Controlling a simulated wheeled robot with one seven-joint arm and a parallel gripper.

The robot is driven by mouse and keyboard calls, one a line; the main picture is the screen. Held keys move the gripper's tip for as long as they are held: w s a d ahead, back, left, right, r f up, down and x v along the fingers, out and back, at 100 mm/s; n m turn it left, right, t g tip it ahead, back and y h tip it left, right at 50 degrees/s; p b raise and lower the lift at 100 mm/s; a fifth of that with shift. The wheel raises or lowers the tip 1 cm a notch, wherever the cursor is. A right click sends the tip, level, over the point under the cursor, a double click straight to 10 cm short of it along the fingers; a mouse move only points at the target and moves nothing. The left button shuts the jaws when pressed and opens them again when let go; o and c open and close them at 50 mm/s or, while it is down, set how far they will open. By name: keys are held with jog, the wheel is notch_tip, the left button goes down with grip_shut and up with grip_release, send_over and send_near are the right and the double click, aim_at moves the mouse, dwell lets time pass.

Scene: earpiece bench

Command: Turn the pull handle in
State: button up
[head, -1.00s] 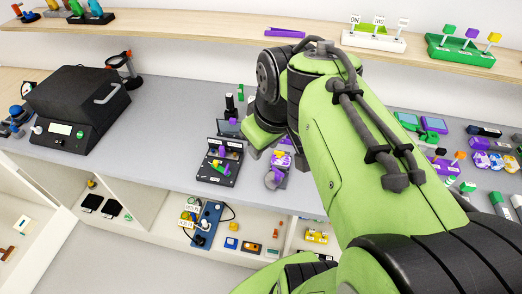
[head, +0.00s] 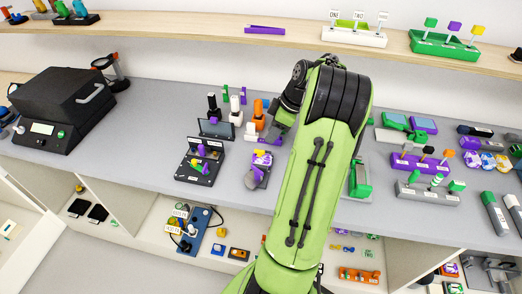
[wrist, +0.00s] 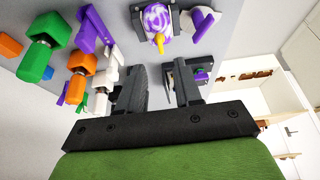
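A purple-and-white swirled piece (head: 262,158) with a yellow stub sits on the bench just left of my arm. It also shows at the top of the wrist view (wrist: 158,18), beyond my fingers. I cannot tell whether its stub is the pull handle. My gripper (wrist: 161,70) is open, with nothing visible between its two dark fingers. In the head view my arm largely hides it. A grey bar handle (head: 91,93) is on the lid of the black machine (head: 62,105) at the far left, away from my gripper.
Black, white and orange upright holders (head: 236,117) stand behind. A purple rack (head: 405,165) and green stand (head: 360,182) are right of my arm. The bench between machine and case is clear.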

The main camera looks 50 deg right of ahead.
aim_at(261, 150)
jog(key=b+x, duration=0.1)
jog(key=x, duration=0.7)
jog(key=shift+f, duration=0.1)
